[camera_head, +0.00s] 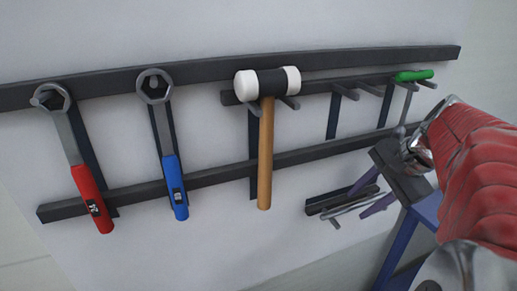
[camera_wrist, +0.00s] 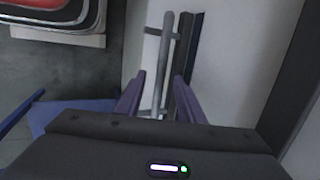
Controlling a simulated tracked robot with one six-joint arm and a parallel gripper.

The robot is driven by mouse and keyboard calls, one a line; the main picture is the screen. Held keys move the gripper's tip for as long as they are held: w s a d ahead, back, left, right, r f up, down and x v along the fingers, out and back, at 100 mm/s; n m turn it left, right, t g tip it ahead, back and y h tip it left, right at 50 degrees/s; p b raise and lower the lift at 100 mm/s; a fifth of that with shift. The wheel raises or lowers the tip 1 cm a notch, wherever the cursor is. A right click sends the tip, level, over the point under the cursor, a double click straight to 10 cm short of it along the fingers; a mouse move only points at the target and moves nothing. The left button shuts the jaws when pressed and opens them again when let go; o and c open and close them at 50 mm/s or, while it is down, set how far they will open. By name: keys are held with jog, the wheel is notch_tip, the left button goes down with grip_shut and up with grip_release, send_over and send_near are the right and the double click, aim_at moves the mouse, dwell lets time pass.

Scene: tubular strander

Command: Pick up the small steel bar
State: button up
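The small steel bar (camera_head: 345,209) is a thin grey rod at the lower right of the wall in the head view. It lies along a dark rail, held on short pegs. In the wrist view the bar (camera_wrist: 164,65) runs upright in the picture, between the two purple fingers. My gripper (camera_head: 370,192) is open around the bar, with its fingers apart; it also shows in the wrist view (camera_wrist: 158,92). A gap shows on both sides of the bar, so neither finger appears to touch it. How deep the fingers reach past the bar is hard to tell.
A red wrench (camera_head: 78,160), a blue wrench (camera_head: 165,150), a mallet (camera_head: 265,140) and a green-handled tool (camera_head: 413,76) hang on dark wall rails (camera_head: 200,74). A red-and-black object (camera_wrist: 55,15) stands at upper left in the wrist view. Open floor (camera_wrist: 50,75) lies below it.

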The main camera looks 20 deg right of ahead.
jog(key=shift+c, duration=0.7)
grip_shut()
